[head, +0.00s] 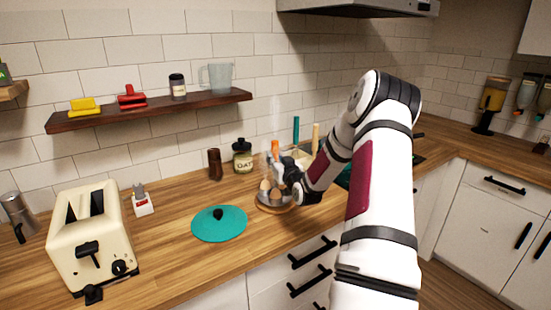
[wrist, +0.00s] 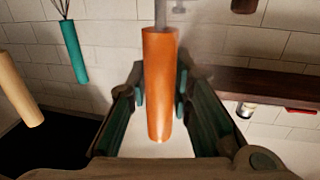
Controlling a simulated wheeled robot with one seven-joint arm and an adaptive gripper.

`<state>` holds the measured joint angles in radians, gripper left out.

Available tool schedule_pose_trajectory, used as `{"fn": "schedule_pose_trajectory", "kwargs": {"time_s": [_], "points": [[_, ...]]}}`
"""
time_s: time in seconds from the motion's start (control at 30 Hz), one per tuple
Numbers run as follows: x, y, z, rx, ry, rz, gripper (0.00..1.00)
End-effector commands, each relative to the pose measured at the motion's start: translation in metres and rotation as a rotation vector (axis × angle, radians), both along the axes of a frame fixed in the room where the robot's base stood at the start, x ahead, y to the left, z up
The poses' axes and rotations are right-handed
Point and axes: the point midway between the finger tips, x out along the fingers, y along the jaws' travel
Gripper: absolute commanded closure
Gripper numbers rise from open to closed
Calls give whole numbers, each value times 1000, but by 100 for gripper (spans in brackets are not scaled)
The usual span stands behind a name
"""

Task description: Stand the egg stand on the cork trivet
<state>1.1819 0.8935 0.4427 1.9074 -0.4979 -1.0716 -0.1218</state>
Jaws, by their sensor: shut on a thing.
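The egg stand (head: 270,196) shows in the head view near the middle of the counter, with pale and brown eggs in it. Its upright orange handle (head: 275,147) rises above it. The round brown cork trivet (head: 261,205) shows as a rim directly below the stand. I cannot tell whether the stand touches it. My gripper (head: 285,170) is shut on the handle, beside the stand's right side. In the wrist view, which is upside down, the handle (wrist: 160,75) lies between the finger pads (wrist: 160,88). My gripper hides part of the stand.
A teal lid (head: 219,225) lies just left of the trivet. A cream toaster (head: 95,235) stands farther left. A labelled jar (head: 243,158) and brown mill (head: 215,164) stand behind. Teal and wooden utensil handles (head: 296,130) rise behind my gripper. A wooden shelf (head: 150,112) hangs above.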

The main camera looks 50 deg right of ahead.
Motion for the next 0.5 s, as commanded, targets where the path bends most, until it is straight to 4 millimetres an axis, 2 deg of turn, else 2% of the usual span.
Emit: {"fn": "schedule_pose_trajectory", "kwargs": {"time_s": [0.37, 0.4, 0.47, 0.5], "points": [[1, 0, -2, -3, -3, 0, 100], [0, 0, -3, 0, -1, 0, 71], [0, 0, -3, 0, -1, 0, 60], [0, 0, -3, 0, -1, 0, 60]]}}
